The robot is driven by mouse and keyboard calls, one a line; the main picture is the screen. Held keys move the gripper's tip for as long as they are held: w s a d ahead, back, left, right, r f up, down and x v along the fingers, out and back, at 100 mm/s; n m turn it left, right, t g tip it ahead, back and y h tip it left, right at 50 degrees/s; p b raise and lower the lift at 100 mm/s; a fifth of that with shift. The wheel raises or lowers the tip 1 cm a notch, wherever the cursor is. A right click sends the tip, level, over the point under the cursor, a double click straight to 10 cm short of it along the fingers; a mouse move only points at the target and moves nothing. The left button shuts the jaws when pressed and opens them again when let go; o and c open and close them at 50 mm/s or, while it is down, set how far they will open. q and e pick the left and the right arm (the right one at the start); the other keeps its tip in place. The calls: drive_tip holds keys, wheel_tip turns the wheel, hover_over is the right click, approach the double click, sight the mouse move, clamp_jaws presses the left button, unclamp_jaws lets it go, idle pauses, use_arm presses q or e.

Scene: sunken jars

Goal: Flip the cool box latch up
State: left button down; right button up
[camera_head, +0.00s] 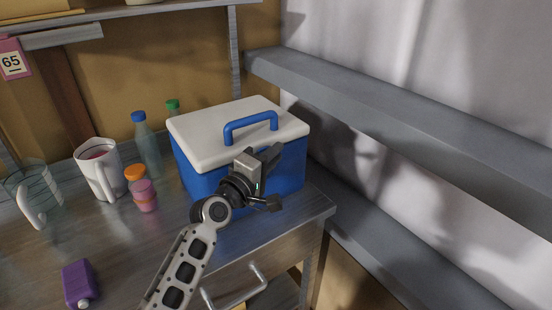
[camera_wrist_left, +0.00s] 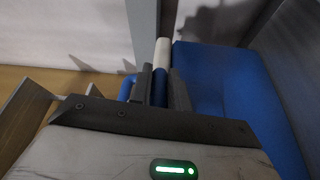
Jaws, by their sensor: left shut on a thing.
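The cool box (camera_head: 185,168) stands on the workbench with a blue body, a closed white lid (camera_head: 205,140) and a blue handle (camera_head: 250,124) on top. My left gripper (camera_head: 268,160) is at the upper front of the box, below the lid's edge. In the left wrist view its two dark fingers (camera_wrist_left: 162,92) are close together on a narrow blue piece, which appears to be the cool box latch (camera_wrist_left: 160,88). The box's blue side (camera_wrist_left: 215,75) shows to their right. In the head view my gripper hides the latch, so its angle cannot be told. My right gripper is not in view.
A purple bottle (camera_head: 78,283) lies near the front. A grey rail (camera_head: 400,110) runs along the right wall.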

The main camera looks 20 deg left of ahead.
use_arm(q)
drive_tip(key=shift+w+a, duration=0.2)
drive_tip(key=shift+a, duration=0.35)
drive_tip(key=c, duration=1.3)
unclamp_jaws()
drive_tip(key=shift+f, duration=0.1)
drive_tip(key=shift+s, duration=0.1)
drive_tip(key=v, duration=0.5)
drive_tip(key=b+v, duration=0.1)
drive_tip(key=v, duration=0.4)
drive_tip(key=b+v, duration=0.1)
drive_tip(key=v, duration=0.4)
drive_tip(key=shift+s+d+r, duration=0.3)
drive_tip(key=shift+s+r, duration=0.05)
drive_tip(key=shift+s, duration=0.15)
